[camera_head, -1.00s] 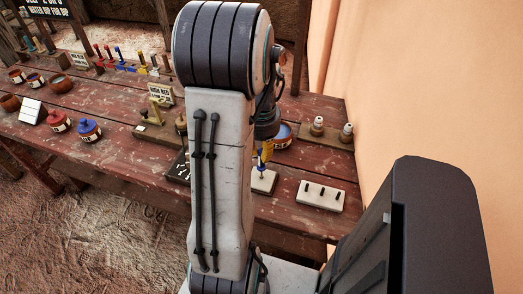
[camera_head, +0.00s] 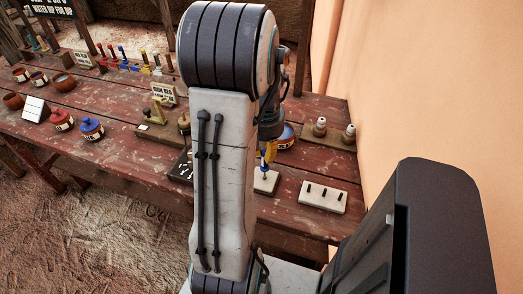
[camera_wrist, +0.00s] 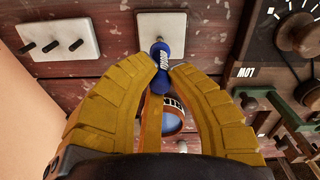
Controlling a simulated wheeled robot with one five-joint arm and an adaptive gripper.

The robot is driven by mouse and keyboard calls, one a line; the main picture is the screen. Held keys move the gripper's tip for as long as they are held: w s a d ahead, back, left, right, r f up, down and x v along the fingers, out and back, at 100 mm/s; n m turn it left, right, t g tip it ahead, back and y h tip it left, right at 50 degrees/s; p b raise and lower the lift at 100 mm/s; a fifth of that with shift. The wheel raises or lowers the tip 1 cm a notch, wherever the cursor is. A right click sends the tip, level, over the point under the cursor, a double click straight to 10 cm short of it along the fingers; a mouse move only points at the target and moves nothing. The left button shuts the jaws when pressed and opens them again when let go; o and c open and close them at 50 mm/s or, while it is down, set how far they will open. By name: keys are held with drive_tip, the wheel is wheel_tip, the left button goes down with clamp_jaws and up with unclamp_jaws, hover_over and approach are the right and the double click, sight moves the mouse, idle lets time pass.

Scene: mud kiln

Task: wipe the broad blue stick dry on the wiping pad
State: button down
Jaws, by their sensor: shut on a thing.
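My gripper (camera_wrist: 165,78) is shut on the broad blue stick (camera_wrist: 160,56), whose blue shaft with white lettering sticks out between the yellow fingers in the wrist view. In the head view the gripper (camera_head: 267,155) points down, partly behind my arm. The wiping pad (camera_head: 271,184) is a pale flat slab on the table right under it, and it also shows in the wrist view (camera_wrist: 176,22). The stick's lower end is over the pad; I cannot tell whether it touches.
A pale block with black pegs (camera_head: 313,203) lies right of the pad. A bowl with blue contents (camera_head: 288,134) stands behind the gripper. Small white-topped bottles (camera_head: 320,127) stand near the wall. A dial box (camera_wrist: 285,35) is at the wrist view's right. Pots and several coloured sticks fill the left table.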

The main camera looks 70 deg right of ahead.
drive_tip(key=shift+s, duration=0.35)
drive_tip(key=shift+w, duration=0.15)
drive_tip(key=shift+w, duration=0.9)
drive_tip(key=shift+s, duration=0.2)
drive_tip(key=shift+s, duration=0.85)
drive_tip(key=shift+w, duration=1.05)
drive_tip(key=shift+s, duration=0.1)
